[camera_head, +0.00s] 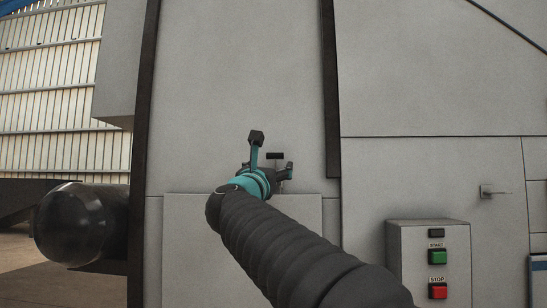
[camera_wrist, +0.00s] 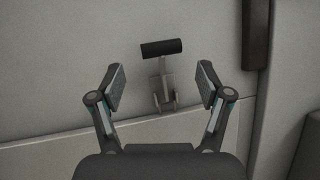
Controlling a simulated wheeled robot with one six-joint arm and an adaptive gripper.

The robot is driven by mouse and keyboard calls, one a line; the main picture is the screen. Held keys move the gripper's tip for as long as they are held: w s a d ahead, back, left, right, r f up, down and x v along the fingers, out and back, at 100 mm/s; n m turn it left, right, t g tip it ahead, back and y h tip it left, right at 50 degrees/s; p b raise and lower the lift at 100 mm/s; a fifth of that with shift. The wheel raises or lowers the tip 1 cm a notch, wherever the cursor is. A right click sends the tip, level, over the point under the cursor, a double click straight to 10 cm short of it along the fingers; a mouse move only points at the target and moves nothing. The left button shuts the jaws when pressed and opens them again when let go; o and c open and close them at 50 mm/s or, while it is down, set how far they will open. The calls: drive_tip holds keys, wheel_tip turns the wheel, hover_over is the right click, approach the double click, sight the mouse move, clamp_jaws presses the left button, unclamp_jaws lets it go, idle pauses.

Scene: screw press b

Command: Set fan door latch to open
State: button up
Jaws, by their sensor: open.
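The latch (camera_wrist: 162,49) is a small T-shaped handle with a black crossbar and a grey metal stem and bracket, fixed to the grey panel. In the wrist view it stands between and beyond the two fingers of my gripper (camera_wrist: 161,88), which is open and empty. The fingers do not appear to touch it. In the head view the black crossbar of the latch (camera_head: 275,156) shows just behind my gripper (camera_head: 272,160). My arm and gripper hide most of its stem and bracket there. I cannot tell the exact gap between the fingertips and the handle.
A control box (camera_head: 440,262) with green START and red STOP buttons stands at lower right. Another small latch (camera_head: 494,191) sits on the right panel. A dark vertical strip (camera_head: 331,90) runs right of the latch. A dark cylinder (camera_head: 80,224) juts out at left.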

sight(275, 161)
drive_tip(key=shift+p+x, duration=0.4)
drive_tip(key=shift+x, duration=1.15)
drive_tip(key=shift+a, duration=0.1)
clamp_jaws()
drive_tip(key=shift+s+d+r, duration=0.1)
drive_tip(key=shift+d, duration=0.1)
